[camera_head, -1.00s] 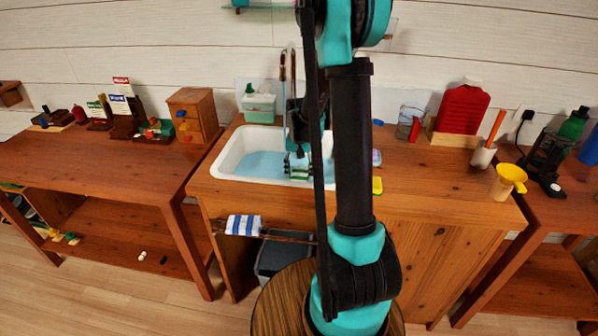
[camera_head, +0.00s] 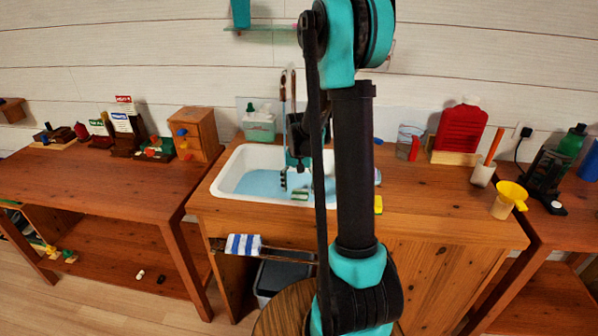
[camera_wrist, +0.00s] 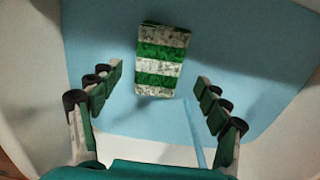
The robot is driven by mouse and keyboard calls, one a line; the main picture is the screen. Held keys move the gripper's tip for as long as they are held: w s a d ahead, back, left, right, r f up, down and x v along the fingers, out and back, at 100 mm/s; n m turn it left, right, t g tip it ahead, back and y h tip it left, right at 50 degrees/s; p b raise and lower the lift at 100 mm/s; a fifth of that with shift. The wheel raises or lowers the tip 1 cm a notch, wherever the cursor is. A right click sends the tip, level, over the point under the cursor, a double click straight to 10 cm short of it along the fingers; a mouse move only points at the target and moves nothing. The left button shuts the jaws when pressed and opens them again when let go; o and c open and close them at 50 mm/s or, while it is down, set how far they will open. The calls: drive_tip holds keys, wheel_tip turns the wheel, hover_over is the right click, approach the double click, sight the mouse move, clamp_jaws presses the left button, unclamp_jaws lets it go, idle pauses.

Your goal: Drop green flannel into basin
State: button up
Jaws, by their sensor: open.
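The green flannel (camera_wrist: 162,60), striped green and white, is in the white basin (camera_head: 224,180), over the pale blue water (camera_wrist: 255,50). In the head view the flannel (camera_head: 300,196) shows as a small green and white patch low in the basin. My gripper (camera_head: 296,182) points down inside the basin with its fingers spread. In the wrist view my gripper (camera_wrist: 158,90) is open and empty, and the flannel lies beyond the fingertips, apart from both. I cannot tell whether it floats or rests on the bottom. My arm hides the basin's right part.
A soap bottle and green-white box (camera_head: 259,125) stand behind the basin. A thin light-blue rod (camera_wrist: 195,135) shows near the right finger. A yellow sponge (camera_head: 378,205) lies right of my arm. A blue-striped towel (camera_head: 243,244) hangs on the front rail.

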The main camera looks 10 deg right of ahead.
sight(299, 197)
wheel_tip(299, 197, up, 11)
idle(0.3)
